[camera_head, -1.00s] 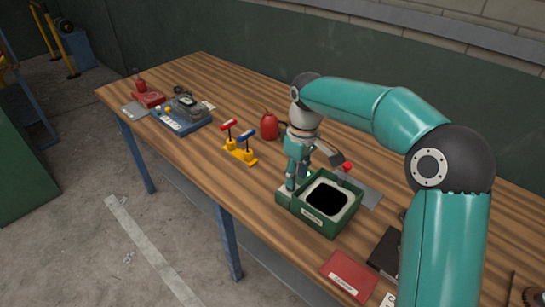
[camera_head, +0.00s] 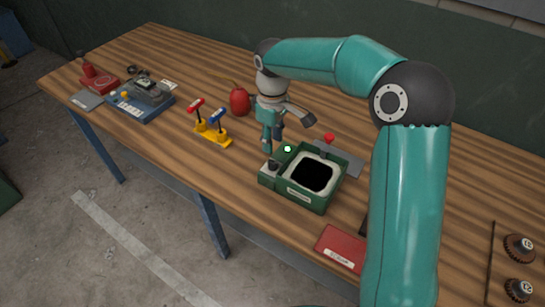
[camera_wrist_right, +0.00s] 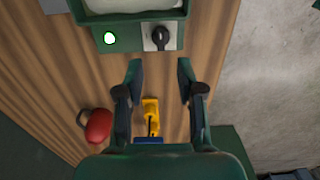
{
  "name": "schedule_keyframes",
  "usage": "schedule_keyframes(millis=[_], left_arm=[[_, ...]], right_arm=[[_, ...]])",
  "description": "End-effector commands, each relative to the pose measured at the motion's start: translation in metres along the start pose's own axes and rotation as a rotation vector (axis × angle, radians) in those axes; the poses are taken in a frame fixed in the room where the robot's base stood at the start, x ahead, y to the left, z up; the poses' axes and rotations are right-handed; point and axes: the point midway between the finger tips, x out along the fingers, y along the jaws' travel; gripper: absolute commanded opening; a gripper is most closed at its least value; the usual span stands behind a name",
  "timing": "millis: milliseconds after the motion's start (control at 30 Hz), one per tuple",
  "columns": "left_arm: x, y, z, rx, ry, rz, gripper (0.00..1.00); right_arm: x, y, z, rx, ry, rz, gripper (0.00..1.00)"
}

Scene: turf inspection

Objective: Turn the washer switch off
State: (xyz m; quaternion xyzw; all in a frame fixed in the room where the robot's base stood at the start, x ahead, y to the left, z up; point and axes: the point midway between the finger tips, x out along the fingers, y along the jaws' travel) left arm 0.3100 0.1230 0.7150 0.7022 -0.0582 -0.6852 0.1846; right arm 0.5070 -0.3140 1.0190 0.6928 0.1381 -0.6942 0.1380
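The washer (camera_head: 335,200) is a green box with a pale-rimmed dark basin on the table. At its left end a grey plate carries a black knob switch (camera_head: 273,165), with a lit green lamp (camera_head: 287,148) close by. The right wrist view shows the knob (camera_wrist_right: 160,38) and lamp (camera_wrist_right: 110,38) ahead of the fingers. My right gripper (camera_head: 271,145) points down just above and behind the knob. In the right wrist view my gripper (camera_wrist_right: 160,75) is open and empty, its fingers apart from the knob. My left gripper is not in view.
A yellow stand (camera_head: 212,133) with red and blue handles and a red round object (camera_head: 240,101) stand left of the washer. A grey plate with a red knob (camera_head: 329,138) lies behind it. A red booklet (camera_head: 341,247) lies right, partly behind my arm.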

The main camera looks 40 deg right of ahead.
Motion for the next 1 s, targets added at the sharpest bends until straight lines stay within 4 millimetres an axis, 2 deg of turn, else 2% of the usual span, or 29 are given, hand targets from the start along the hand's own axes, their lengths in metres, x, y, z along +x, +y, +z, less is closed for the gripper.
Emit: schedule_keyframes(millis=[33, 200, 400, 800, 833, 1000], left_arm=[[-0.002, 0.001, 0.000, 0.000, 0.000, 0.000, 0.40], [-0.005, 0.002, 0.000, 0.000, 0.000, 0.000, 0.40], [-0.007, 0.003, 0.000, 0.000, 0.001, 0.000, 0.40], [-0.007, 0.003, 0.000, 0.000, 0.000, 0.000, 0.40], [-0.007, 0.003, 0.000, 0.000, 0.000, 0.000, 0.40], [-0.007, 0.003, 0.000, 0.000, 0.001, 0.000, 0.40]], right_arm=[[0.012, 0.000, 0.001, 0.000, -0.006, -0.003, 0.38], [0.045, -0.001, 0.000, -0.001, -0.004, -0.003, 0.38], [0.069, -0.001, -0.001, -0.001, -0.001, -0.001, 0.38], [0.077, -0.001, -0.001, -0.001, 0.001, 0.000, 0.38], [0.077, -0.001, -0.001, -0.001, 0.001, 0.000, 0.36], [0.077, -0.001, -0.001, -0.001, 0.001, 0.000, 0.07]])
